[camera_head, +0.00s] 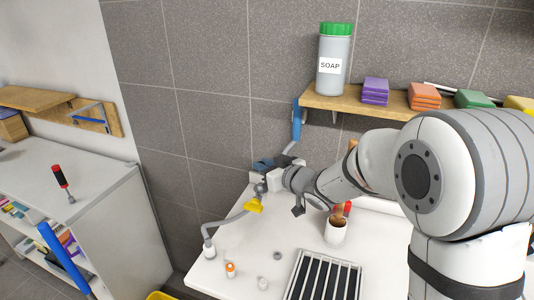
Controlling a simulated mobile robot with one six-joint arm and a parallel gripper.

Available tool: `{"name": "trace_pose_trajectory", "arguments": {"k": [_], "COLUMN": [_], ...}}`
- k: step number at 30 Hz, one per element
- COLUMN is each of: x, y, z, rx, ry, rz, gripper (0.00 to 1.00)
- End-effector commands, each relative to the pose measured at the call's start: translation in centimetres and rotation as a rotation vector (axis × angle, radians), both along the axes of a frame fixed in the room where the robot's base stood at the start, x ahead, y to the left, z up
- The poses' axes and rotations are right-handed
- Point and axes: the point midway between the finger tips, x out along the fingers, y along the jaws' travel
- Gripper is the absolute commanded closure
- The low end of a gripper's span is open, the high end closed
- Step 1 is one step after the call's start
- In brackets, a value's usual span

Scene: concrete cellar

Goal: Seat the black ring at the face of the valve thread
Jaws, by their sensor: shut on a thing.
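The valve is on a grey pipe at the wall side of the white worktop, with a yellow handle (254,206) showing below my gripper. My gripper (262,187) is at the valve, reaching in from the right. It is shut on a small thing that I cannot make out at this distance. I cannot pick out the black ring; the gripper hides the valve thread and its face. I cannot tell whether the held thing touches the valve.
A cup with brushes (336,232), a slotted rack (322,276), an orange-capped bottle (230,270), a small white bottle (262,284) and a small grey piece (277,256) stand on the worktop (215,280). A shelf (350,104) with a soap bottle (332,62) hangs above.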

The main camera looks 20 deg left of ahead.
Motion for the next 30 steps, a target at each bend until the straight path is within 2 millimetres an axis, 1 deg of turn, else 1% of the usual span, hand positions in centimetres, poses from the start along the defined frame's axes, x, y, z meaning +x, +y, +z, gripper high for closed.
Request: {"name": "trace_pose_trajectory", "arguments": {"k": [9, 15, 30], "x": [-0.1, -0.3, -0.4], "y": [0.2, -0.1, 0.0], "z": [0.0, 0.0, -4.3], "rx": [0.0, -0.003, -0.002], "ry": [0.0, -0.004, -0.003], "rz": [0.004, 0.003, 0.005], "gripper": [1.0, 1.0, 1.0]}}
